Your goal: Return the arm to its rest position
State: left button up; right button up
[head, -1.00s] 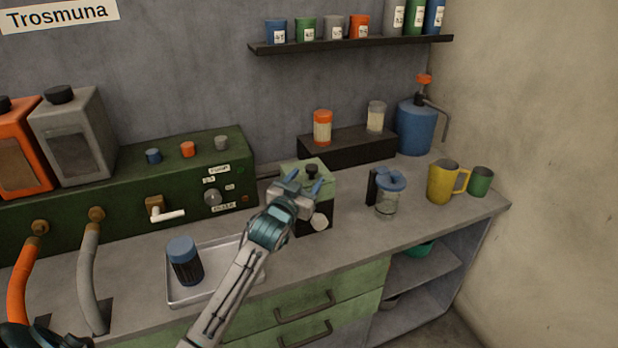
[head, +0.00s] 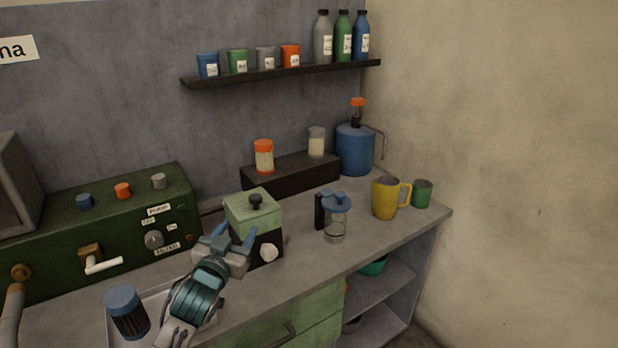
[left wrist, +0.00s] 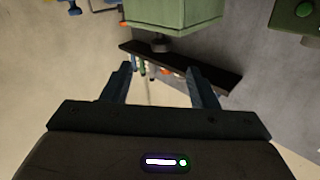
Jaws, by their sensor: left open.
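My left gripper (head: 229,238) is open and empty in the head view, low in front of the green and black grinder-like box (head: 254,213) on the counter. Its two blue fingers stand apart, and I cannot tell whether they touch the box. In the left wrist view, the open fingers (left wrist: 161,85) have nothing between them, and the green box (left wrist: 172,14) shows beyond them at the top. My right gripper is not in view.
A tray (head: 152,300) with a blue-lidded jar (head: 127,311) lies left of my arm. A lidded glass press (head: 335,219), yellow mug (head: 385,197) and green cup (head: 422,193) stand to the right. A shelf (head: 285,74) hangs above. Counter between box and press is clear.

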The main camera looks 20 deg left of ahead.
pick_arm(q)
jog(key=s+d+f+g, duration=0.2)
jog(key=s+f+g, duration=0.5)
jog(key=s+f, duration=0.6)
jog(key=s+d+f+g, duration=0.2)
jog(key=s+f+g, duration=0.25)
jog(key=s, duration=0.55)
jog(key=s+d+f+g, duration=0.25)
jog(key=s+f, duration=0.25)
jog(key=s, duration=0.5)
jog(key=a+f+g, duration=0.2)
jog(key=a+f, duration=0.1)
jog(key=f, duration=2.8)
jog(key=s+a+f+g, duration=0.1)
jog(key=s+f, duration=1.6)
jog(key=f, duration=0.1)
jog(key=shift+a+f, duration=0.2)
jog(key=shift+s, duration=0.1)
